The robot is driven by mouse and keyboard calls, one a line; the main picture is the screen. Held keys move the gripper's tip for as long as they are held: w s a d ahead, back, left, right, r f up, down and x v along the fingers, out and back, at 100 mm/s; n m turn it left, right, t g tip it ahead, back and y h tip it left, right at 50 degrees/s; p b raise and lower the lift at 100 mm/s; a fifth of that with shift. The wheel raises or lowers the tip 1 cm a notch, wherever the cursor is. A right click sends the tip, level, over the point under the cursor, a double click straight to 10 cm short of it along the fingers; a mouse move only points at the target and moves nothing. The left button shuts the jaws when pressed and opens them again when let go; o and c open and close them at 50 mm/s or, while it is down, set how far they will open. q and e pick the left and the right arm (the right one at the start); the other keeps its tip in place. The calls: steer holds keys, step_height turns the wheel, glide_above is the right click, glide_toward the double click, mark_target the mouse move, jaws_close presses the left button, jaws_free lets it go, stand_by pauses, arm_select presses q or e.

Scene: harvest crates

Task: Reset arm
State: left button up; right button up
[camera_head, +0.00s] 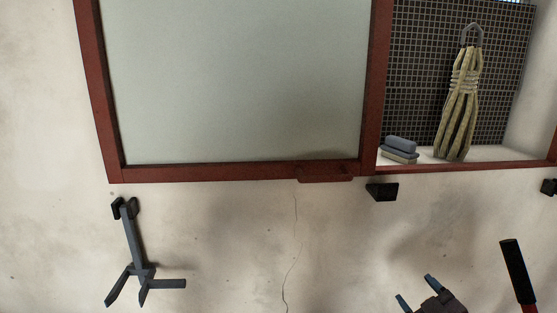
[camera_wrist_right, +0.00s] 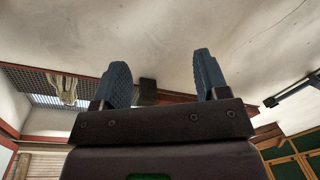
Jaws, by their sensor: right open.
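My right gripper (camera_head: 418,289) is at the bottom right of the head view, in front of the pale wall. Its two blue fingertips stand apart with nothing between them. In the right wrist view the gripper (camera_wrist_right: 165,80) is also open and empty, and its fingers point at bare wall. My left gripper is not in either view.
A red-framed panel (camera_head: 240,80) fills the upper head view. A niche right of it holds a tied bundle (camera_head: 460,105) and stacked blocks (camera_head: 399,148). A grey pronged hook (camera_head: 135,255) is on the wall at left. A black-handled tool (camera_head: 515,265) is right of my gripper.

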steer(key=s+a+f+m+g+h, duration=0.2)
steer(key=s+f+m+g, duration=0.4)
steer(key=s+f, duration=1.6)
steer(key=s+m+h, duration=0.1)
steer(key=s, duration=0.1)
steer(key=shift+s+f+m, duration=0.35)
steer(key=shift+f+m, duration=0.05)
